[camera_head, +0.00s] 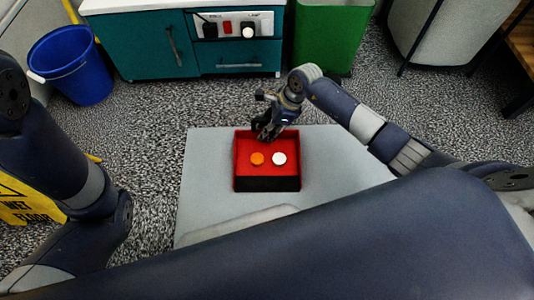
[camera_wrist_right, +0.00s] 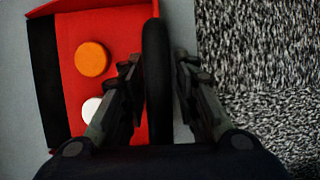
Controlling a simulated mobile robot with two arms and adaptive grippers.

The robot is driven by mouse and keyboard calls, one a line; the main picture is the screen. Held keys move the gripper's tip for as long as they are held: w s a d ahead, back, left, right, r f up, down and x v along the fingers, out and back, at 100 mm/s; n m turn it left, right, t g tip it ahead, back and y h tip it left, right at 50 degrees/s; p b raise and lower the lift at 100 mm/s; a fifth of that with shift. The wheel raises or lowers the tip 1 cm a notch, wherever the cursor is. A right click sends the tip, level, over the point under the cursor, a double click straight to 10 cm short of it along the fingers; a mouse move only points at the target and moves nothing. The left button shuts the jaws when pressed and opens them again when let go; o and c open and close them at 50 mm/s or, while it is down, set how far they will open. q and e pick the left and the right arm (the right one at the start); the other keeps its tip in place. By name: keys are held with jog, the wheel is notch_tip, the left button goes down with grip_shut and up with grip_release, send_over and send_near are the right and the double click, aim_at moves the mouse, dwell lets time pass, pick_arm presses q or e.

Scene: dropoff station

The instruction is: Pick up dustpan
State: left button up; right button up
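The dustpan (camera_head: 268,171) is a red open tray with a black front lip, lying on a grey platform. An orange disc (camera_head: 257,158) and a white disc (camera_head: 279,158) are in it. My right gripper (camera_head: 267,130) is at its far edge. In the right wrist view, a thick black bar (camera_wrist_right: 157,110), seemingly the dustpan's handle, runs between the fingers of my right gripper (camera_wrist_right: 158,58). A narrow gap shows beside the bar, so the fingers look open around it; contact is not clear. My left arm shows at the left, but its gripper is out of view.
The grey platform (camera_head: 205,190) has bare room on both sides of the dustpan. A blue bucket (camera_head: 72,65) and a yellow wet floor sign (camera_head: 25,207) stand at left. Teal cabinets (camera_head: 145,45) and a green bin (camera_head: 325,38) are behind.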

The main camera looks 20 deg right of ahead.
aim_at(267, 118)
jog(key=shift+f, duration=0.1)
grip_shut()
jog(key=shift+r, duration=0.2)
notch_tip(267, 118, up, 10)
jog(key=p, duration=0.7)
jog(key=shift+p, duration=0.3)
jog(key=shift+f, duration=0.1)
jog(key=shift+a, duration=0.1)
